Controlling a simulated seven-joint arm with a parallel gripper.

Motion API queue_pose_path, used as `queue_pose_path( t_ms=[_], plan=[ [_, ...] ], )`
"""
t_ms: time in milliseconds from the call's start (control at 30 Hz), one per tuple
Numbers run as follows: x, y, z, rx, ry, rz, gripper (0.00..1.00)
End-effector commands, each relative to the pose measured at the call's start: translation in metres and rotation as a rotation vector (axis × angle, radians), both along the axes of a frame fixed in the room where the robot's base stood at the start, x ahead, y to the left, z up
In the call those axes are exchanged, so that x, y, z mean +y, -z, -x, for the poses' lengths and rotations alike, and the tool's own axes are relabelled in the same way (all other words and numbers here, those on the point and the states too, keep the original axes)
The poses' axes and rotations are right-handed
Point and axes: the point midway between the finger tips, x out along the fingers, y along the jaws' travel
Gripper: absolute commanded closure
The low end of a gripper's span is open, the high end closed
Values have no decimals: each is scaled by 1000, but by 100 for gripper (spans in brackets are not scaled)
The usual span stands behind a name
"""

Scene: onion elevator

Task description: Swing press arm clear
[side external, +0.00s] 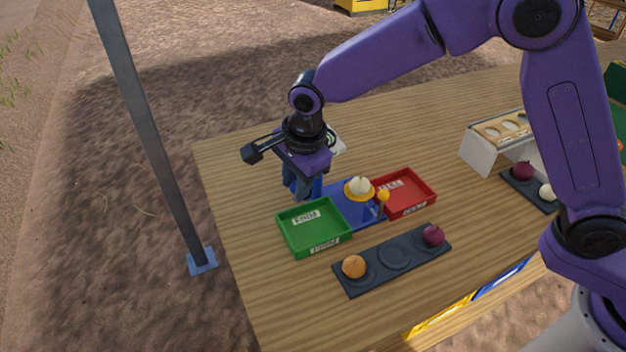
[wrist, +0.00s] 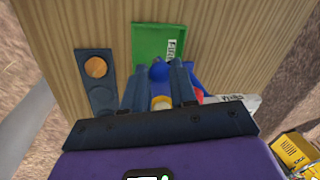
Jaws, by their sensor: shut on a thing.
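My gripper (side external: 304,190) points down at the left end of the blue stand (side external: 352,212), behind the green tray. In the wrist view my gripper's fingers (wrist: 160,76) are closed about a round blue knob (wrist: 160,70), which looks like part of the press arm. Blue parts (side external: 318,188) also show beside the fingers in the side view; the rest of the press arm is hidden by my gripper. A white onion (side external: 358,185) sits in a yellow cup (side external: 359,195) on the blue stand, to the right of my gripper. A yellow ball on a post (side external: 383,196) stands beside it.
The green tray (side external: 313,239) and the red tray (side external: 424,203) flank the blue stand and look empty. A dark holder (side external: 394,257) in front bears an orange onion (side external: 354,266) and a purple onion (side external: 433,236). The wooden table is clear behind my gripper.

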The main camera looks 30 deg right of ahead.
Motion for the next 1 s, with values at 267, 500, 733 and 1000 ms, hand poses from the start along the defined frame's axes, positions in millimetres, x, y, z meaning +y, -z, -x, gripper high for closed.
queue_pose_path(
  t_ms=[267, 500, 733, 1000],
  plan=[
    [9, -1, -9, -2, 81, -3, 100],
    [10, -2, -12, -5, 95, -5, 100],
    [11, -2, -12, -7, 94, -7, 100],
    [10, -1, -11, -3, 92, -4, 49]
  ],
)
